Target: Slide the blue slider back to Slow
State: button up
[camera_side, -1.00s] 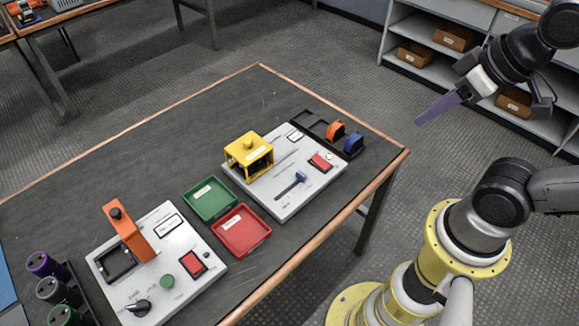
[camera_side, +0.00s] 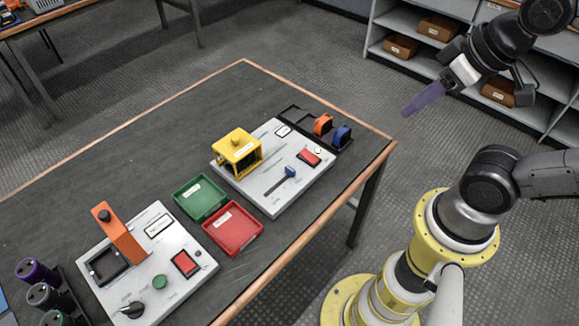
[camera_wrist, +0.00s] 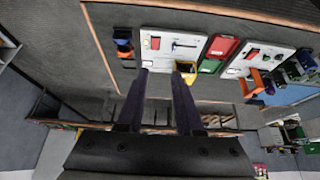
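The blue slider (camera_side: 290,172) is a small blue knob in a narrow slot on the far light-grey panel (camera_side: 270,203). It sits at the slot's upper right end in the side view. The lettering beside the slot is too small to read. In the wrist view the slider (camera_wrist: 174,46) is a tiny blue spot on the panel. My gripper (camera_side: 405,112) is high in the air, right of the table and well apart from the slider. In the wrist view my gripper (camera_wrist: 159,76) shows two dark fingers apart, with nothing between them.
A yellow housing (camera_side: 237,150) and a red switch (camera_side: 308,157) stand on the same panel. Green (camera_side: 200,197) and red (camera_side: 232,228) trays lie beside it. A second panel with an orange arm (camera_side: 120,235) is nearer. Orange (camera_side: 322,124) and blue (camera_side: 342,137) parts stand behind.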

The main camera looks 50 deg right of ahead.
jog(key=shift+c, duration=0.2)
jog(key=w+r+t, duration=0.1)
jog(key=w+r, duration=0.2)
jog(key=g, duration=0.7)
send_over(290, 169)
notch_tip(290, 169, down, 25)
jog(key=shift+f, duration=4.15)
